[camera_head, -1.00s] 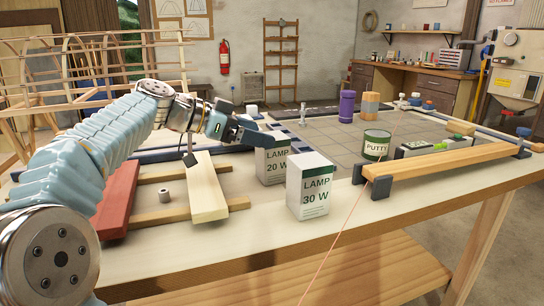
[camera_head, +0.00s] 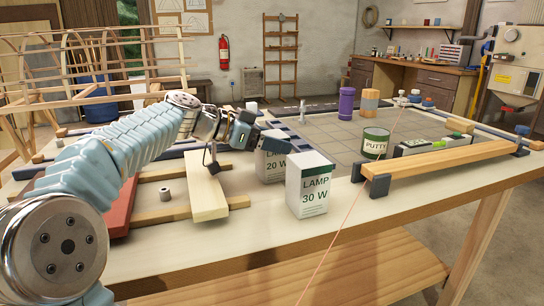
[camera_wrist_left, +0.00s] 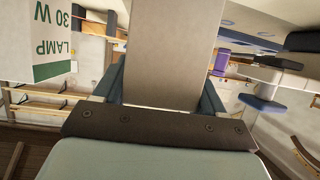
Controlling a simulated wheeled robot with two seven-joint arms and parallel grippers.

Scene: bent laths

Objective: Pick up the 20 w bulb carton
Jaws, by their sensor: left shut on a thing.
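The 20 W lamp carton (camera_head: 272,169), a white and grey-green box, stands upright on the workbench behind and left of the 30 W carton. Its upper part is partly covered by my left gripper (camera_head: 272,143), which is shut on it from the left. In the left wrist view the carton's plain pale side (camera_wrist_left: 165,50) fills the space between the two dark fingers. The similar 30 W carton (camera_head: 308,188) stands close by at the front right; it also shows upside down in the left wrist view (camera_wrist_left: 62,35). My right gripper is not in view.
A pale board (camera_head: 208,190) lies across wooden strips left of the cartons. A putty tin (camera_head: 375,144), a purple cylinder (camera_head: 346,104) and a long lath (camera_head: 440,160) in dark blocks are to the right. A thin line slants past the 30 W carton's right.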

